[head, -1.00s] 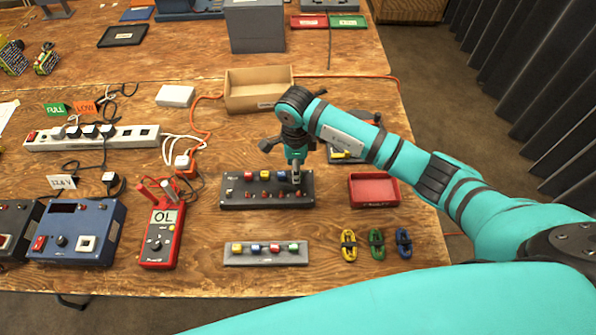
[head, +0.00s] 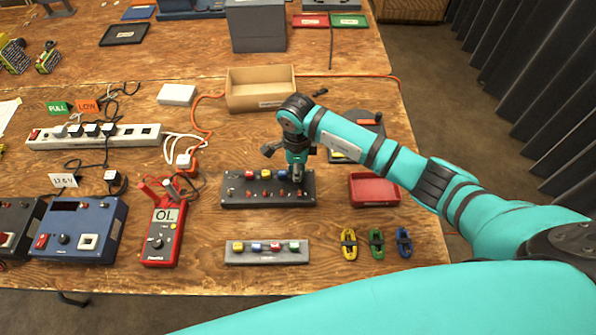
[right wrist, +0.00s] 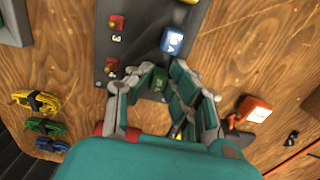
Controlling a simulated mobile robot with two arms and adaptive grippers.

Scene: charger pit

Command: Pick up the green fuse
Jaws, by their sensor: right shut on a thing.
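My right gripper (head: 297,175) is over the right end of the black fuse panel (head: 228,198). In the right wrist view my right gripper (right wrist: 160,92) has its fingers shut on a green fuse (right wrist: 158,82), which is at the panel. I cannot tell whether the fuse is still seated. In the head view the gripper hides this fuse. A blue fuse (head: 280,175) stands beside it, also seen in the right wrist view (right wrist: 172,40). Another green fuse (head: 294,245) is on the grey rack (head: 266,259) in front. My left gripper is not in view.
A red tray (head: 374,188) lies right of the panel. Yellow, green and blue cable coils (head: 376,243) lie in front of it. A red multimeter (head: 160,240) is at left. An open wooden box (head: 262,100) stands behind. Bare table lies between panel and rack.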

